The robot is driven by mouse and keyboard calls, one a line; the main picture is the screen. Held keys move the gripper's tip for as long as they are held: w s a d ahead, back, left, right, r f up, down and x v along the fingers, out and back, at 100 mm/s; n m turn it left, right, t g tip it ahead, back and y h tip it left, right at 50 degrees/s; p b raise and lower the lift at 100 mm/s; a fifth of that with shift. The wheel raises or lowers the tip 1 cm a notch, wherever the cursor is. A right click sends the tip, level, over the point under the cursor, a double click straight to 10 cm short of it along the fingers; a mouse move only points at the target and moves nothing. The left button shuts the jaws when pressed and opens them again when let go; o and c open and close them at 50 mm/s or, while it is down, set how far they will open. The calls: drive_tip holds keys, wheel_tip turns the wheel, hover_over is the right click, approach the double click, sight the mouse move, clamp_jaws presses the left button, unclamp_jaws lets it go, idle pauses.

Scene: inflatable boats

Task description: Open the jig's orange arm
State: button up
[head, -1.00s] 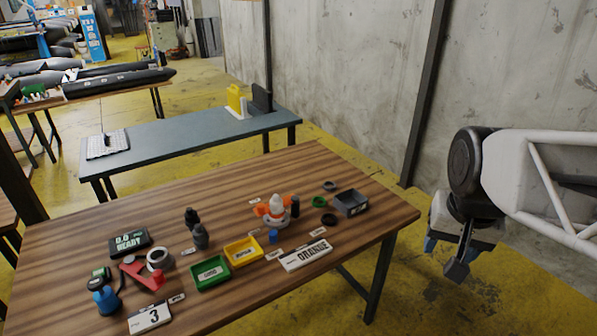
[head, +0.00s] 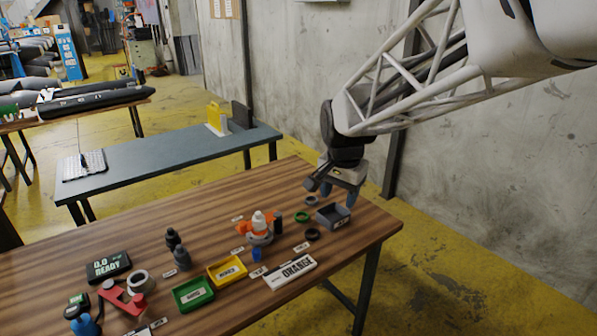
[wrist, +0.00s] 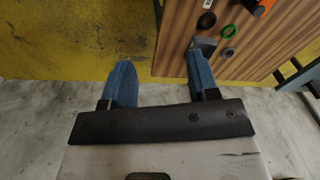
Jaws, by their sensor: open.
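The jig (head: 260,238) stands on the wooden table, a grey round base with orange parts and a white piece on top. Its orange arm (head: 243,227) shows at the left side of the white piece; its exact position is too small to tell. In the wrist view, an orange part (wrist: 263,7) shows at the top edge, cut off. My gripper (head: 335,190) is above the table's far right part, to the right of the jig and apart from it. In the wrist view, its two blue fingers (wrist: 160,85) are wide apart with nothing between them.
A grey bin (head: 333,216) stands at the table's right end, close below my gripper. Green (head: 302,217) and dark rings lie between bin and jig. A dark cylinder (head: 278,222) and a blue piece (head: 257,254) stand by the jig.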

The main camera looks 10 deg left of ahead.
drive_tip(key=w+a+f+m, duration=0.1)
drive_tip(key=w+a+f, duration=0.25)
drive_tip(key=a, duration=0.35)
drive_tip(key=w+a+f+m, duration=0.1)
drive_tip(key=w+a+f, duration=0.2)
drive_tip(key=w+a, duration=0.3)
drive_tip(key=m+g, duration=0.1)
drive_tip(key=m, duration=0.1)
hover_over(243, 223)
wheel_tip(243, 223, down, 9)
drive_tip(key=shift+a+f, duration=0.1)
drive_tip(key=shift+f, duration=0.1)
drive_tip(key=shift+f, duration=3.8)
clamp_jaws()
